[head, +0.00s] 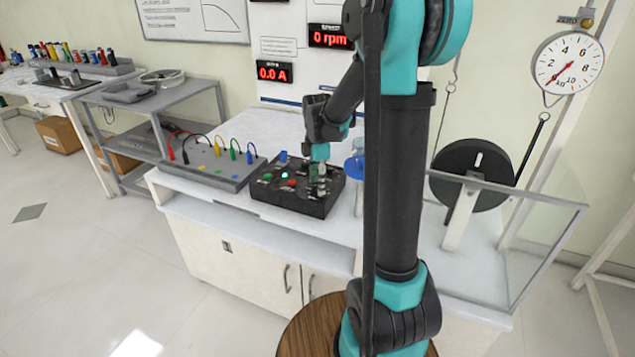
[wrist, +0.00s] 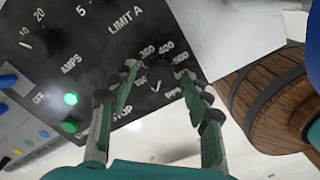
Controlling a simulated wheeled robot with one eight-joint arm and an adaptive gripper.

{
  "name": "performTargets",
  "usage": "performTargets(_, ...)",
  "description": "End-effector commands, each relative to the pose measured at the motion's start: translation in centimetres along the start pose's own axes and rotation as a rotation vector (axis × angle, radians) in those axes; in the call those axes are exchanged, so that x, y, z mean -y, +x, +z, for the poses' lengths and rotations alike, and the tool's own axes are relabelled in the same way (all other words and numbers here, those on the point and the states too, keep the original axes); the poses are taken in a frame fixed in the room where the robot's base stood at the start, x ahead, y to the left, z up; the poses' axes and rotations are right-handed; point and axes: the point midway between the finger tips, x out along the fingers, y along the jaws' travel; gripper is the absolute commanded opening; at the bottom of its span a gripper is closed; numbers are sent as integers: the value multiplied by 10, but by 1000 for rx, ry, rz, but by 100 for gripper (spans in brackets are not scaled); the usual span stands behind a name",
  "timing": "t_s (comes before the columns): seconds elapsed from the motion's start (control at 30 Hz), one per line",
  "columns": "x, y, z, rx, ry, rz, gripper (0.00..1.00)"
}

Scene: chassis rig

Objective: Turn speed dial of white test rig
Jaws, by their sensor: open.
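The black control box (head: 287,208) sits on the white rig bench (head: 195,205). In the wrist view its panel (wrist: 95,50) fills the upper left. The speed dial (wrist: 158,72) is a dark round knob inside a ring of white numbers, with "400" and "500" legible and part of "RPM" beside it. My gripper (wrist: 159,78) is open, one finger on each side of the dial. I cannot tell whether the fingers touch it. In the head view my gripper (head: 319,168) reaches down over the box's right part and hides the dial.
The display (head: 331,36) reads 0 rpm and another (head: 273,71) reads 0.0 A. A green lamp (wrist: 71,98) glows on the panel. A grey terminal board (head: 210,170) with cables stands left of the box. A blue disc (head: 355,168) is close right. A black wheel (head: 465,180) stands further right.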

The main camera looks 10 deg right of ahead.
Motion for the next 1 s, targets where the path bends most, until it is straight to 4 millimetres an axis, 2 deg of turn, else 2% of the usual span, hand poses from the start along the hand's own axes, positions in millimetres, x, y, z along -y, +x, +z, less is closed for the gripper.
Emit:
performTargets(0.1, 0, 0, 0, 0, 0, 0, 48)
performTargets(0.5, 0, 0, 0, 0, 0, 0, 0)
performTargets(0.77, 0, 0, 0, 0, 27, 0, 0)
performTargets(1.0, 0, 0, 0, 0, 145, 0, 0)
